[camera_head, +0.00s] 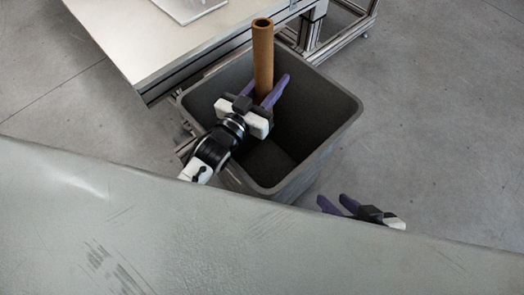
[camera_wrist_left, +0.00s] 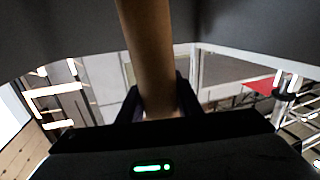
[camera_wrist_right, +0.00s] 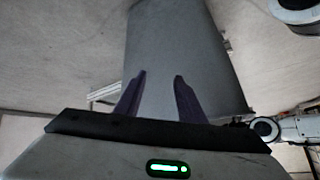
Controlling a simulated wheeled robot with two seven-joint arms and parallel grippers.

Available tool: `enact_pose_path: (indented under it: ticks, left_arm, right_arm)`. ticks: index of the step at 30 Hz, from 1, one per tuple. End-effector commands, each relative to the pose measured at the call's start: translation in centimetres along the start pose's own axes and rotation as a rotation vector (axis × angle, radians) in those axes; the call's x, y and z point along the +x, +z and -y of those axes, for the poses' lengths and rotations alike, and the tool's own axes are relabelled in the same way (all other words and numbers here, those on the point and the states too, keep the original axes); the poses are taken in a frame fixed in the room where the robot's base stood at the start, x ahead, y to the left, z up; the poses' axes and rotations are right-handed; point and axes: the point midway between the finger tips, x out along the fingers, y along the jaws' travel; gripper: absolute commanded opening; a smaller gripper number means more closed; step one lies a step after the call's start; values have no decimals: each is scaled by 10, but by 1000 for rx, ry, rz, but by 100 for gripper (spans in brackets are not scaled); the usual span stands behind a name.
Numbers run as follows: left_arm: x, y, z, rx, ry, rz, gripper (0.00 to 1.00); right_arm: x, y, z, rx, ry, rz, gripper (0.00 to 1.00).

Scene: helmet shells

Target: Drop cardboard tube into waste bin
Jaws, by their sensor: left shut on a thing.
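The cardboard tube (camera_head: 263,60) is brown, hollow and roughly upright. My left gripper (camera_head: 263,88) is shut on its lower part. The tube also fills the middle of the left wrist view (camera_wrist_left: 150,55), between the dark fingers (camera_wrist_left: 158,100). The waste bin (camera_head: 345,118) is dark grey, square and open-topped. My left gripper and the tube are over its mouth; the tube's lower end is hidden by the gripper. My right gripper (camera_head: 337,203) is open and empty, outside the bin near its front right corner. Its fingers stand apart in the right wrist view (camera_wrist_right: 160,80).
A light-topped table (camera_head: 150,45) with a metal frame stands behind and left of the bin, close to its rim. A flat pale plate (camera_head: 187,8) lies on it. A large grey surface (camera_head: 120,230) covers the foreground. Bare floor (camera_head: 440,120) lies to the right.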

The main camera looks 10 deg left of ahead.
Motion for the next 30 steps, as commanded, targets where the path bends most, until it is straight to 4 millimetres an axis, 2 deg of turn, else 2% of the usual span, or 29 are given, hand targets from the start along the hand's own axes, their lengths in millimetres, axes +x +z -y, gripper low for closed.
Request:
enact_pose_path:
  ticks: [2, 3, 7, 17, 20, 30]
  left_arm:
    - [0, -1, 0, 0, 0, -1, 10]
    - [0, -1, 0, 0, 0, -1, 34]
    - [0, -1, 0, -1, 0, -1, 54]
    - [0, -4, 0, 0, 0, 0, 54]
    - [0, -18, -1, 0, 0, -3, 54]
    - [0, -83, -6, 0, 1, -2, 54]
  right_arm:
    - [0, 0, 0, 0, 0, -1, 36]
    - [0, 0, 0, 0, 0, -1, 36]
    - [0, 0, 0, 0, 0, -1, 36]
    - [-2, -3, 0, 0, 2, -4, 36]
    - [-7, -6, -2, 10, 13, -23, 36]
    - [-30, -8, -11, 55, 69, -105, 36]
